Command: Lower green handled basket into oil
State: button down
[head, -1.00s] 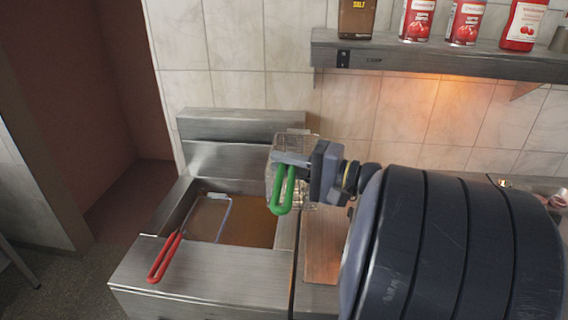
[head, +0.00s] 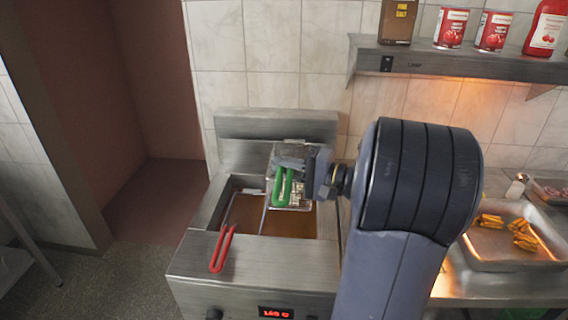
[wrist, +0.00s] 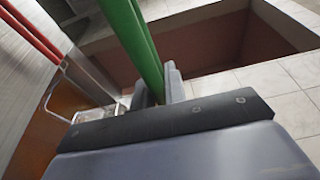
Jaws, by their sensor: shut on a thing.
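The green-handled basket (head: 296,197) is held in the air over the right part of the fryer's oil (head: 292,222), with its wire body hanging below and behind the handle. My gripper (head: 291,164) is shut on its green handle, which also shows between the fingers in the wrist view (wrist: 143,45). The gripper is partly hidden by my wrist. A red-handled basket (head: 222,249) sits in the left part of the fryer, its handle resting over the front edge. The fryer (head: 250,262) is a steel box with brown oil.
A lit temperature display (head: 275,312) is on the fryer front. A tray (head: 500,262) with golden fried food stands at the right. A shelf (head: 450,66) with cans and bottles hangs above on the tiled wall. The floor at left is free.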

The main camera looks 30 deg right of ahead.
notch_tip(320, 180, down, 20)
jog(key=b, duration=1.4)
jog(key=shift+r, duration=0.25)
jog(key=shift+f+b, duration=1)
jog(key=shift+b, duration=0.1)
jog(key=shift+f+b, duration=0.7)
jog(key=shift+b, duration=0.1)
jog(key=c, duration=1.4)
grip_release()
jog(key=shift+o, duration=0.2)
jog(key=v, duration=0.7)
jog(key=shift+s+d, duration=0.15)
jog(key=shift+s, duration=0.05)
